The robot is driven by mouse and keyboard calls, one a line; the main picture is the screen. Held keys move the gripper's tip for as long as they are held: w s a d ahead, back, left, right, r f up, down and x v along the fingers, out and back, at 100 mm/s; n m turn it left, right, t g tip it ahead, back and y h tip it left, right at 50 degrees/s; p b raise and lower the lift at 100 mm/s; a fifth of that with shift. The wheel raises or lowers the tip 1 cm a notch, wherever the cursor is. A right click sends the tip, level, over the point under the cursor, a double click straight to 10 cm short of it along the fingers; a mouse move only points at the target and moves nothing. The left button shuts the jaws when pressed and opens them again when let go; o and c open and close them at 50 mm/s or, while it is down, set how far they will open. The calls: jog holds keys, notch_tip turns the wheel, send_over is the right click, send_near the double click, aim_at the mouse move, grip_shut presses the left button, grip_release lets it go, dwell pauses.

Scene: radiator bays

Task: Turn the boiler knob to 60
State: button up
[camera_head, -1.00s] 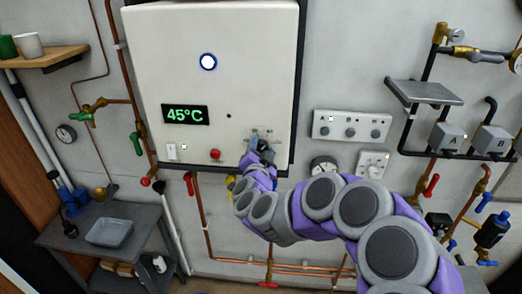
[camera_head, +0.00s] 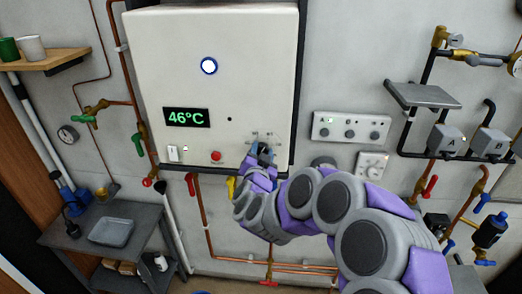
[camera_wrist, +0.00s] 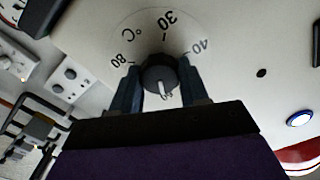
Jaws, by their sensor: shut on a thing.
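The white boiler (camera_head: 180,60) fills the upper middle of the head view, and its green display (camera_head: 186,117) reads 46°C. The dark round boiler knob (camera_wrist: 160,72) shows in the wrist view, with a white pointer mark toward the bottom of the picture. My gripper (camera_wrist: 160,90) is shut on the knob, one finger on each side. In the head view my gripper (camera_head: 262,151) is at the boiler's lower right and mostly covers the knob.
A red button (camera_head: 215,156) and a white switch (camera_head: 173,153) sit on the boiler's lower front. A white panel with several knobs (camera_head: 350,127) is on the wall to the right. Copper pipes (camera_head: 205,225) run below. A grey table (camera_head: 75,232) stands at lower left.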

jog(key=shift+r, duration=0.1)
jog(key=o, duration=1.1)
jog(key=shift+c, duration=0.2)
jog(key=s+b, duration=1)
jog(key=s, duration=0.7)
jog(key=shift+s+a, duration=0.15)
jog(key=shift+a, duration=0.25)
jog(key=shift+f, duration=0.2)
